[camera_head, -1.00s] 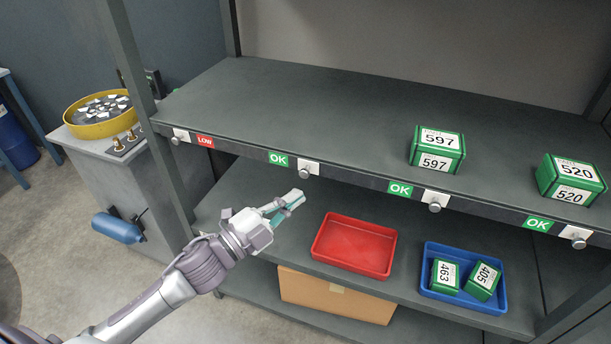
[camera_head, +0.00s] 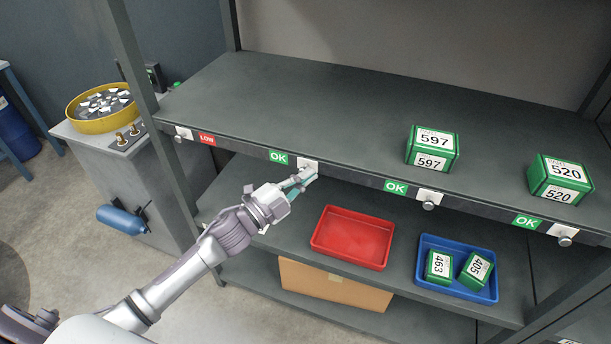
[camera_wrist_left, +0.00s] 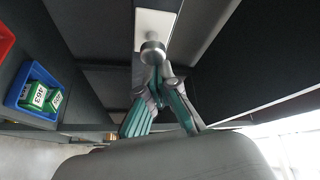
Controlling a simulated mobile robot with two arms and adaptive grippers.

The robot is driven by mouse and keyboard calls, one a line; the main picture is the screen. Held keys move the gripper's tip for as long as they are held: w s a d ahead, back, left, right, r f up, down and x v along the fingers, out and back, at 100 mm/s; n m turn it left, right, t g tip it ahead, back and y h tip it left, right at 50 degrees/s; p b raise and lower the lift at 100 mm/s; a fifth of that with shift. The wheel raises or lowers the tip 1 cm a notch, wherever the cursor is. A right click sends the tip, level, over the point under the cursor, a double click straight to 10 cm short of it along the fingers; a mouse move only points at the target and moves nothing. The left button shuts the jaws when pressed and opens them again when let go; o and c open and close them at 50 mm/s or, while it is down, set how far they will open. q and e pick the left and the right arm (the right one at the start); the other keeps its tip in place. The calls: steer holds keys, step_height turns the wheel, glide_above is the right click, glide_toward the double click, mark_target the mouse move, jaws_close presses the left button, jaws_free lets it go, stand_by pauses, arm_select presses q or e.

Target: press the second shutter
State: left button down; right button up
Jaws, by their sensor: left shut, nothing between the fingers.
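The second shutter from the left is a white plate (camera_head: 309,162) with a round metal knob on the shelf's front edge, right of a green OK label (camera_head: 278,158). My left gripper (camera_head: 306,178) is shut and empty, with its fingertips at this knob and partly hiding it. In the left wrist view the knob (camera_wrist_left: 152,52) stands out from its white plate (camera_wrist_left: 154,20), directly ahead of the closed fingertips (camera_wrist_left: 156,84). I cannot tell whether they touch. My right gripper is not in view.
Other knobs sit at the red LOW label (camera_head: 207,139) and further right (camera_head: 429,205). Green boxes 597 (camera_head: 433,148) and 520 (camera_head: 560,180) stand on the upper shelf. Below are a red tray (camera_head: 353,238) and a blue tray (camera_head: 487,292) with two green boxes.

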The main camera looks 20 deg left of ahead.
arm_select(q)
steer(key=a+b, duration=0.1)
steer(key=a, duration=0.6)
steer(key=shift+w+a+f+b, duration=0.1)
steer(key=shift+a+f+b, duration=0.05)
steer(key=shift+a+b, duration=0.25)
steer(key=shift+a, duration=0.3)
steer(key=shift+d+r, duration=0.15)
steer(key=shift+r, duration=0.1)
